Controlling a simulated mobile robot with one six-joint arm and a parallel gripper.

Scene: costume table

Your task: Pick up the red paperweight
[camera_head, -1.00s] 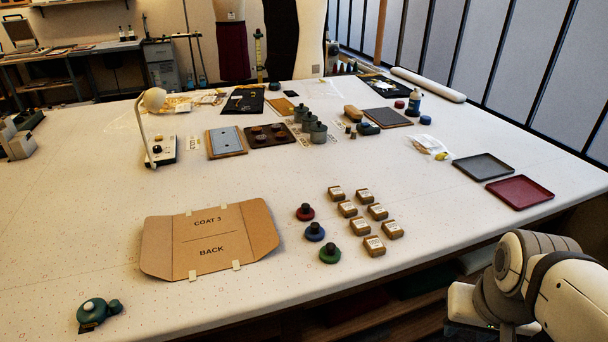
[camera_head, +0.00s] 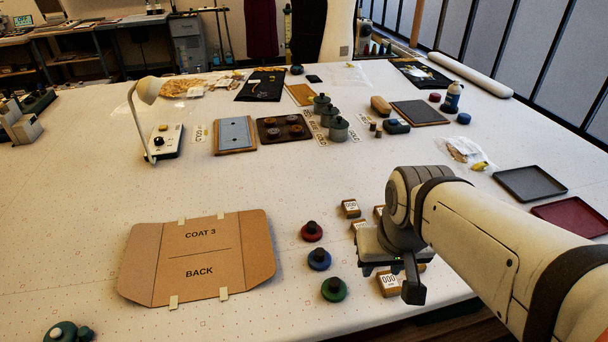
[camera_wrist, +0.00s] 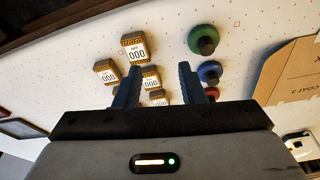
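The red paperweight (camera_head: 312,231) is a round red disc with a dark knob, standing on the white table at the far end of a short row. The blue paperweight (camera_head: 319,259) and the green paperweight (camera_head: 334,289) stand nearer in the same row. My gripper (camera_head: 413,288) is above the small labelled boxes, to the right of the row. In the wrist view its two fingers (camera_wrist: 160,85) are spread apart with nothing held between them.
Several small boxes (camera_head: 350,208) labelled 000 stand under and around my gripper, some hidden by my arm. A cardboard folder marked COAT 3 BACK (camera_head: 199,252) lies left of the paperweights. A grey tray (camera_head: 530,183) and a red tray (camera_head: 575,221) lie to the right.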

